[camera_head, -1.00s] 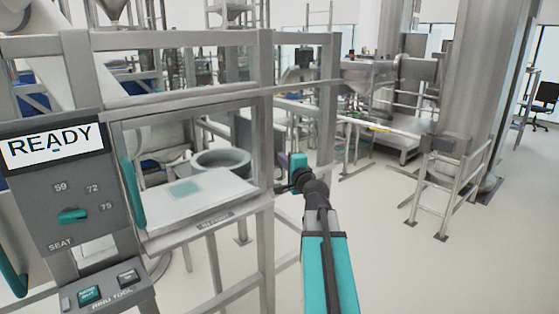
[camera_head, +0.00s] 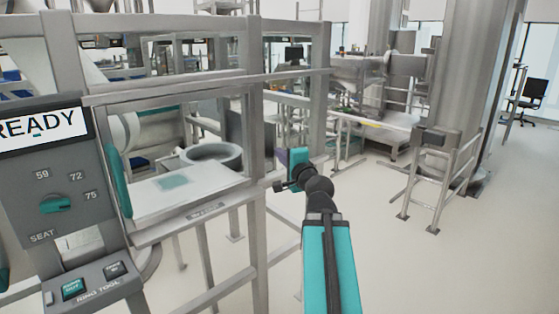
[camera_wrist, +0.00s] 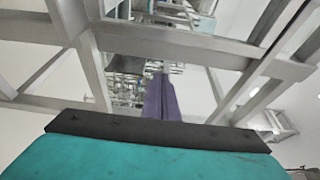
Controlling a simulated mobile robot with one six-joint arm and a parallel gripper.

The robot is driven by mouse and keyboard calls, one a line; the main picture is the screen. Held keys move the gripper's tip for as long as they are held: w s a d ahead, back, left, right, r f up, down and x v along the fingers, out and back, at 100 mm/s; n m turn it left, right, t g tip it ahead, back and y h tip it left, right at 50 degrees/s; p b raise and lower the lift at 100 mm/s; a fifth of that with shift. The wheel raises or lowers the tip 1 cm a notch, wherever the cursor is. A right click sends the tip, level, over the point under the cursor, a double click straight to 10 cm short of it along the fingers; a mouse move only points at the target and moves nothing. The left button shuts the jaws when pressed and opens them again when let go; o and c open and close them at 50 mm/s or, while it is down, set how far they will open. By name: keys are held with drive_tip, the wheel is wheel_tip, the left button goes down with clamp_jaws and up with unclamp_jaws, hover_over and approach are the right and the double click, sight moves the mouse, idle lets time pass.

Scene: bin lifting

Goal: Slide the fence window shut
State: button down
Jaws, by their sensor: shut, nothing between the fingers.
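The fence window is a framed opening in the grey metal fence, with a long teal handle (camera_head: 118,180) upright at its left edge. I cannot make out the pane itself. A white shelf (camera_head: 205,183) with a pale teal square shows through the opening. My gripper (camera_head: 283,157) is right of the opening, near the fence post, well apart from the handle. In the wrist view its purple fingers (camera_wrist: 161,98) are together and empty, pointing at fence bars. The handle is not in the wrist view.
A grey control panel (camera_head: 85,200) with a READY display, a teal knob (camera_head: 55,204) and buttons stands left of the window. A grey fence post (camera_head: 256,130) stands between the opening and my gripper. Steps with rails (camera_head: 440,175) stand at right.

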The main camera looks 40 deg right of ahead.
drive_tip(key=shift+b+v, duration=0.8)
drive_tip(key=shift+b, duration=1.6)
drive_tip(key=shift+s+f, duration=0.1)
